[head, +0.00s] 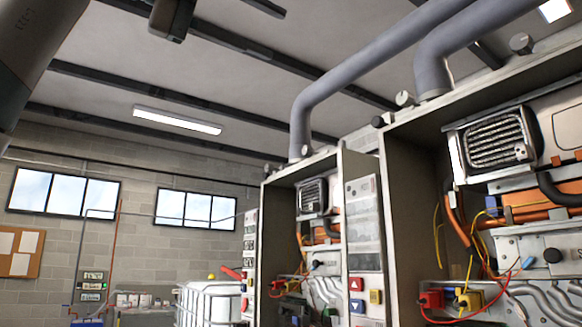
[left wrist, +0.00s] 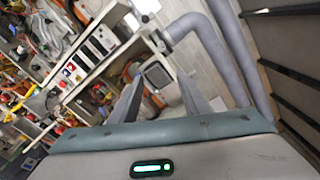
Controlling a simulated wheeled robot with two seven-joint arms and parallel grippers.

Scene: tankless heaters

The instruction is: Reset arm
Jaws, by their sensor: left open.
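My left gripper shows in the left wrist view (left wrist: 161,88). Its two grey fingers stand apart with nothing between them, above the grey-green gripper body with a lit green strip. Beyond the fingers are an open heater cabinet and the wall. In the head view my left arm (head: 32,50) is raised across the top left corner. A dark part (head: 172,17) hangs in at the top edge; I cannot tell whether it belongs to my gripper. My right gripper is in neither view.
Two open heater cabinets, a near one (head: 415,190) and a farther one (head: 268,215), stand at the right with exposed wiring. Thick grey pipes (head: 345,80) rise from their tops. A white caged tank (head: 205,303) stands at the back. The upper middle shows open air below the ceiling.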

